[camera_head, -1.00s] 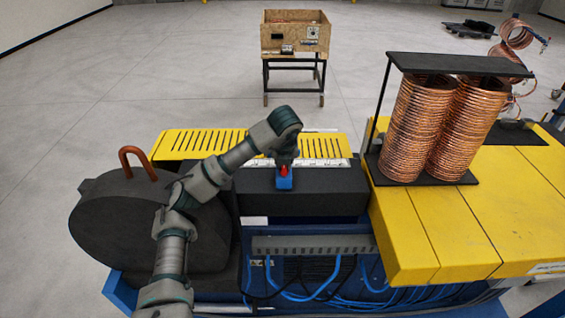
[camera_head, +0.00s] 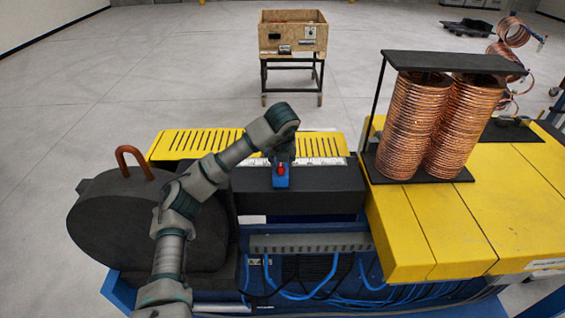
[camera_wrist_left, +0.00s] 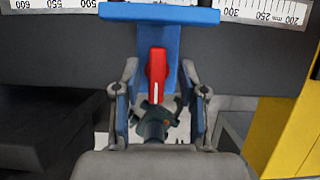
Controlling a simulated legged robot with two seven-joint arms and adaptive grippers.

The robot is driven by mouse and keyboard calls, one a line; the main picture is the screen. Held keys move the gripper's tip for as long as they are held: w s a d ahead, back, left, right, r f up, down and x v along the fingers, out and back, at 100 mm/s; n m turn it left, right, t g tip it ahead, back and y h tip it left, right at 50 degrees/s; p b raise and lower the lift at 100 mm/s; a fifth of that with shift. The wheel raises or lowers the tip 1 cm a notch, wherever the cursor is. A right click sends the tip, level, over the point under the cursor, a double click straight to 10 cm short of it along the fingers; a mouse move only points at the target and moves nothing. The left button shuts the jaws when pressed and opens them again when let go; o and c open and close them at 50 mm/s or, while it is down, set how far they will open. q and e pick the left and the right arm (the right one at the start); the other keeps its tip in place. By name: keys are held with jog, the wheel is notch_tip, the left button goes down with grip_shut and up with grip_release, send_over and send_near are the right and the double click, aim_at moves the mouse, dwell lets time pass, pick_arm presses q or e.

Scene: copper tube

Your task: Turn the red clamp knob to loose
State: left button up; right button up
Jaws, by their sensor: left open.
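The red clamp knob (camera_head: 281,170) is on a blue clamp block (camera_head: 281,182) on the black beam of the machine. In the left wrist view the red knob (camera_wrist_left: 157,68) stands lengthwise up and down, with a white line at its lower end, in front of the blue clamp (camera_wrist_left: 150,14). My left gripper (camera_wrist_left: 157,78) is open. Its two fingers are on either side of the knob's lower part, with visible gaps. In the head view the left gripper (camera_head: 282,160) is just above the knob and partly hides it. My right gripper is not in view.
A white ruler scale (camera_wrist_left: 262,12) runs along the beam behind the clamp. A black drum with a copper hook (camera_head: 134,160) is at the left. Copper coils (camera_head: 415,125) stand on yellow covers (camera_head: 490,215) at the right. A wooden crate on a stand (camera_head: 293,38) is farther back.

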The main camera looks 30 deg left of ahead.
pick_arm(q)
jog(key=v, duration=1.1)
jog(key=shift+d, duration=0.2)
jog(key=shift+a+f, duration=0.1)
jog(key=shift+a, duration=0.1)
